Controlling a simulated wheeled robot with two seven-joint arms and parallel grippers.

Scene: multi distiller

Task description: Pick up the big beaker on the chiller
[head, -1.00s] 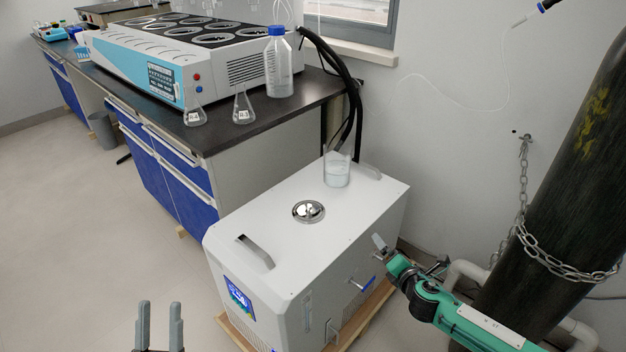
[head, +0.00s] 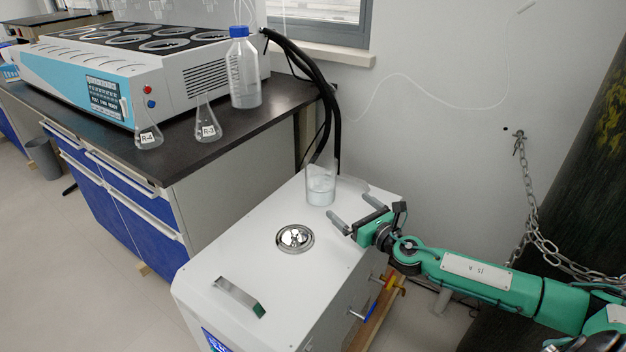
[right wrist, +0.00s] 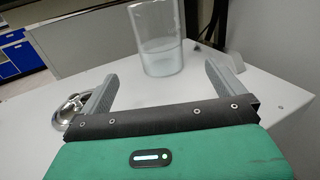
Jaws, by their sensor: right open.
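The big beaker (head: 320,186) stands upright on the white top of the chiller (head: 233,249), toward its back edge. It is clear glass with pale liquid in the lower part. My right gripper (head: 354,213) is open and empty over the chiller top, a little in front and right of the beaker. In the right wrist view the beaker (right wrist: 158,42) stands beyond and between the two spread fingers (right wrist: 160,82), apart from them. My left gripper is not in view.
A round metal cap (head: 295,238) and a handle (head: 239,296) are on the chiller top. Black hoses (head: 326,100) hang behind the beaker. Flasks (head: 207,127) and a blue-capped bottle (head: 243,75) stand on the bench. A chained dark cylinder (head: 590,190) is at right.

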